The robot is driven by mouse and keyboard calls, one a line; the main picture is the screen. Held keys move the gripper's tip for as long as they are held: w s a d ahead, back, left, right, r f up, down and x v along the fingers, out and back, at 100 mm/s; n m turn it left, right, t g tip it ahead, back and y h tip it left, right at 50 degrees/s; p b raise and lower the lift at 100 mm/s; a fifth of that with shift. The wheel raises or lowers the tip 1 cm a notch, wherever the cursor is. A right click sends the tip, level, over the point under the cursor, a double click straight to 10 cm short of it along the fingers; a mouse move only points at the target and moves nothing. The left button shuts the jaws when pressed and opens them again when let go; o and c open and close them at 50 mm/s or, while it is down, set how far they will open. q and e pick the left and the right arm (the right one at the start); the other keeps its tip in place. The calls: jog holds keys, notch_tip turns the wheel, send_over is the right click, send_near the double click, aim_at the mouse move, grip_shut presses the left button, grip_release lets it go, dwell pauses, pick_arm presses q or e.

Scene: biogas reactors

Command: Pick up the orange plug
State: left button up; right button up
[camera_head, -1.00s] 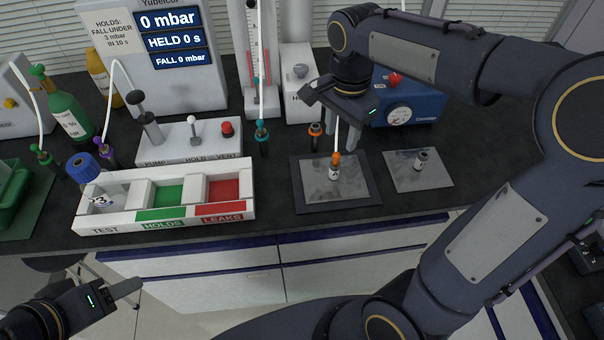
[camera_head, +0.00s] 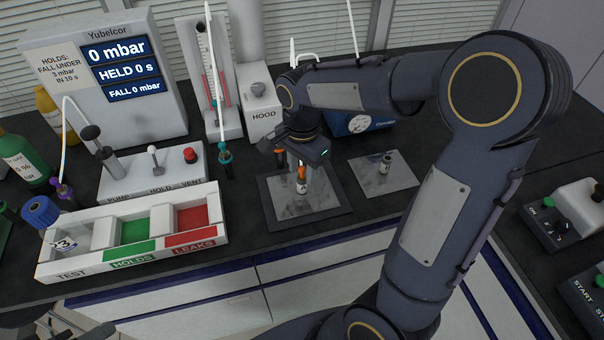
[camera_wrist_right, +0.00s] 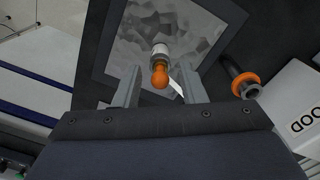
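The orange plug (camera_head: 301,174) sits on top of a small vial (camera_head: 302,187) that stands on a grey pad (camera_head: 268,189) with a dark border. My right gripper (camera_head: 301,166) is above the pad, open, fingers pointing down around the plug. In the right wrist view the plug (camera_wrist_right: 160,75) lies between the two spread fingers, with a gap on each side; its white-labelled vial (camera_wrist_right: 160,50) shows beyond it. Only a dark part of my left arm shows at the bottom left, so its gripper's state cannot be told.
A dark fitting with an orange ring (camera_wrist_right: 245,84) stands close beside the right gripper. A second vial (camera_head: 385,163) stands on a pad (camera_head: 402,180) to the right. The white sorting tray (camera_head: 140,262) and pump panel (camera_head: 128,181) are to the left. A blue device (camera_head: 362,122) is behind.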

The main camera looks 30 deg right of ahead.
grip_shut()
jog(key=shift+r, duration=0.1)
